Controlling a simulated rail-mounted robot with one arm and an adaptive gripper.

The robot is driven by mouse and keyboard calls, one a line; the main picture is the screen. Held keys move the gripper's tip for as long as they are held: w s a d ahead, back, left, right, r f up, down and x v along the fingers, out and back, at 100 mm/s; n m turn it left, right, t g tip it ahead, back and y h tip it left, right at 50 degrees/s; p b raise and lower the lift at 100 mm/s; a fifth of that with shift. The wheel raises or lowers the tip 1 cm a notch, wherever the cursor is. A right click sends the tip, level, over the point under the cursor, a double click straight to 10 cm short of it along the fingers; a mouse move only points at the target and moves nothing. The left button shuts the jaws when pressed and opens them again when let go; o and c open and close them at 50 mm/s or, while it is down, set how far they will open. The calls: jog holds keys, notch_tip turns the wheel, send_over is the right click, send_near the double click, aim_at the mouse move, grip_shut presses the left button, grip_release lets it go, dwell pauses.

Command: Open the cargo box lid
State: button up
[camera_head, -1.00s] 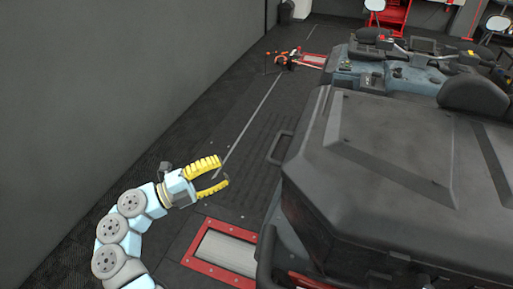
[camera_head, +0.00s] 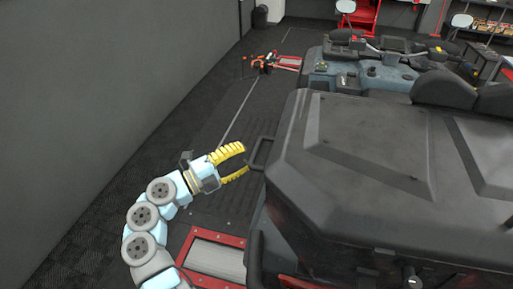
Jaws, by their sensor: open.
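The cargo box is a large black box on the back of a vehicle, filling the right half of the head view. Its dark lid (camera_head: 355,135) lies flat and looks shut. A black loop handle (camera_head: 261,153) sticks out from the box's left side. A latch or lock (camera_head: 408,275) shows at the near lower edge. My gripper (camera_head: 247,160) has yellow ribbed fingers, is open, and is just left of the side handle. The fingertips look close to the handle; I cannot tell whether they touch it.
A red-framed roller (camera_head: 213,262) is set in the floor below my arm. The vehicle's seats (camera_head: 445,90) and controls lie beyond the box. A red and black item (camera_head: 262,62) stands on the floor further back. A grey wall (camera_head: 110,100) runs along the left.

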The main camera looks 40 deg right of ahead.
aim_at(256, 147)
jog(key=shift+x, duration=2.4)
jog(key=shift+c, duration=0.2)
grip_shut()
